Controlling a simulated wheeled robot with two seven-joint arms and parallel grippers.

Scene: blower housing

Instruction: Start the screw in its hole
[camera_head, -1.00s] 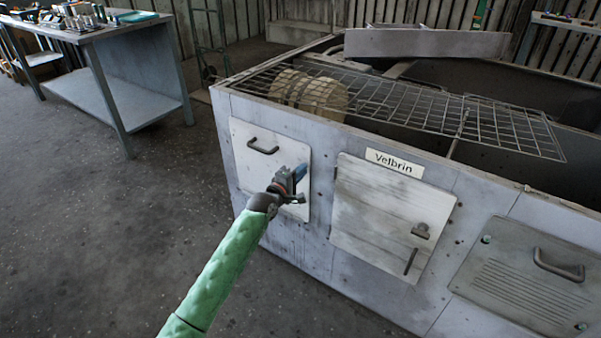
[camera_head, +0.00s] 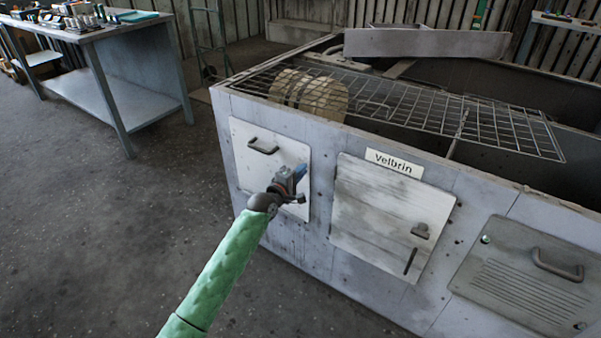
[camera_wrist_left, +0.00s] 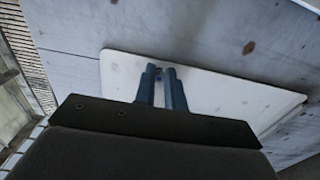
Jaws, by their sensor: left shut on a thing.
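My left gripper (camera_head: 299,172) is at the right part of a white panel (camera_head: 252,142) with a dark handle, on the front of the grey blower housing (camera_head: 320,225). In the left wrist view, its two blue fingers (camera_wrist_left: 161,72) are close together with a small dark thing, perhaps the screw, between their tips. The tips are at the edge of the white panel (camera_wrist_left: 215,95). I cannot tell whether they touch it. The hole is not clear in either view. My right gripper is not in view.
A latched door (camera_head: 385,215) under a "Velbrin" label (camera_head: 394,163) and a slotted cover (camera_head: 520,285) are on the same front. A wire grate (camera_head: 420,105) lies on top. A workbench (camera_head: 120,85) with several small items stands at the back left.

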